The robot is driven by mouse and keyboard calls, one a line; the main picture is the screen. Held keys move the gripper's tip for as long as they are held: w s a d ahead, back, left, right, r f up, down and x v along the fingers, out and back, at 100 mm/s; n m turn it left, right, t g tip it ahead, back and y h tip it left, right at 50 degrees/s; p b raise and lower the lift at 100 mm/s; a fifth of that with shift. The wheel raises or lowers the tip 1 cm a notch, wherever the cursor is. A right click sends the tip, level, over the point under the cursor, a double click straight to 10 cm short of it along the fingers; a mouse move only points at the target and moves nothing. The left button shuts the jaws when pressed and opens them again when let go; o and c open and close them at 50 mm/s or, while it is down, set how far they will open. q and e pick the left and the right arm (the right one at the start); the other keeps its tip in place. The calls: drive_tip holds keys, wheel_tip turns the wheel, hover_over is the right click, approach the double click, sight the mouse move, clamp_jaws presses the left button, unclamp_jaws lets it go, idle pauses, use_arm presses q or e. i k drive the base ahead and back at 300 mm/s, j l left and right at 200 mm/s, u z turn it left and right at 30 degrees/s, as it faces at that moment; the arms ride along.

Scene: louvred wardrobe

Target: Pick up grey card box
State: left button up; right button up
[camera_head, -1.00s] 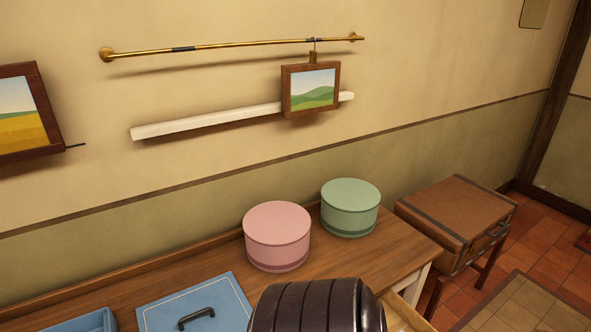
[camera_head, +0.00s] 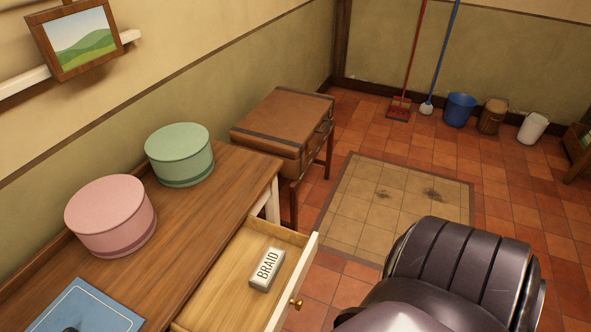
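A small grey card box (camera_head: 267,270) with a white label reading "BRAID" lies in the open drawer (camera_head: 228,285), on its pale wooden floor towards the far end. The drawer's front panel has a brass knob (camera_head: 296,303). A dark, ribbed part of my own arm fills the lower right, to the right of the drawer and apart from the box. Neither gripper's fingers show.
A pink round box (camera_head: 110,217) and a green round box (camera_head: 180,155) stand on the wooden table (camera_head: 215,205). A brown suitcase (camera_head: 284,124) rests on a stand beyond it. The tiled floor (camera_head: 345,290) right of the drawer is open. Buckets (camera_head: 459,109) stand by the far wall.

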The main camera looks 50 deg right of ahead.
sight(263, 279)
drive_tip(key=z, duration=1.25)
